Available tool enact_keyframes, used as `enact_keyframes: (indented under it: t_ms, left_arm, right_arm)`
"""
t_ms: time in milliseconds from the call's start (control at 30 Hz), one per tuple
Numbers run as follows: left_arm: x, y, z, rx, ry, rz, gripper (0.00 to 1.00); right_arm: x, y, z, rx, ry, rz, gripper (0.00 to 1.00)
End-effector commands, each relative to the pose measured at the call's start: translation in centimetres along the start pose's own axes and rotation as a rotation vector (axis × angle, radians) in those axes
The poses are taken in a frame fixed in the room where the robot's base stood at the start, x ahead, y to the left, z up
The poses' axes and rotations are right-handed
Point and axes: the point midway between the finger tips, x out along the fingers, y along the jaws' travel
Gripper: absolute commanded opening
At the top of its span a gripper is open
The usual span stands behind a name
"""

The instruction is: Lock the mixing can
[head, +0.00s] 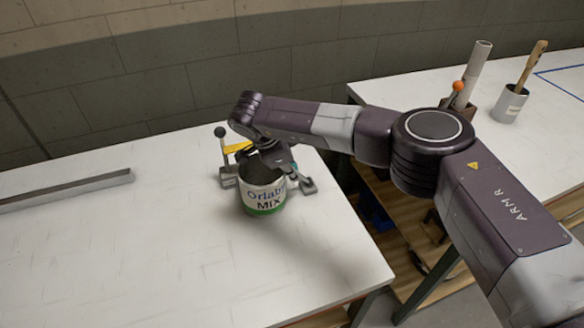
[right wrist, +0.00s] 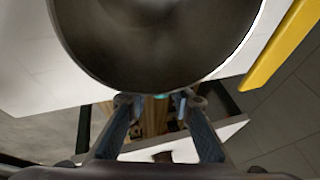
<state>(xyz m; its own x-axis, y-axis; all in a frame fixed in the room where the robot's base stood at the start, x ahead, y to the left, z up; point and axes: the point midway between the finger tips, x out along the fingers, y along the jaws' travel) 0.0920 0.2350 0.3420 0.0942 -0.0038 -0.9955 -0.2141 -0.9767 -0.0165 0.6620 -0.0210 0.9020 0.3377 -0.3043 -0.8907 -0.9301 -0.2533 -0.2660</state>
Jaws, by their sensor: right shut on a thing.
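The mixing can (head: 264,198) stands upright on the white table, with a white label reading "MIX" and a green band at its bottom. Its open top shows a dark grey inside. In the right wrist view the can (right wrist: 155,45) fills the top of the picture. My right gripper (head: 290,172) is shut on the can's near-right rim; in the wrist view its fingertips (right wrist: 160,100) meet the can's edge. A holder with a black-knobbed lever (head: 221,145) and a yellow bar (head: 238,147) stands behind and left of the can. The arm partly hides it. My left gripper is not in view.
A grey metal foot (head: 308,186) sits right of the can. A grey rail (head: 70,190) lies on the left of the table (head: 150,260). The table's front is clear.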

Motion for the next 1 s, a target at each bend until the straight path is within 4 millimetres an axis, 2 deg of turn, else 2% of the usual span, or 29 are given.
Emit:
enact_keyframes:
  t_ms: [467, 1000]
  left_arm:
    - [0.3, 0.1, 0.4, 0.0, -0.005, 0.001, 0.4]
    - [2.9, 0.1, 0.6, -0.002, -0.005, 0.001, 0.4]
  right_arm:
    - [0.0, -0.2, -0.7, 0.017, -0.052, 0.007, 0.0]
    - [0.3, -0.6, -3.9, 0.105, -0.414, 0.059, 0.0]
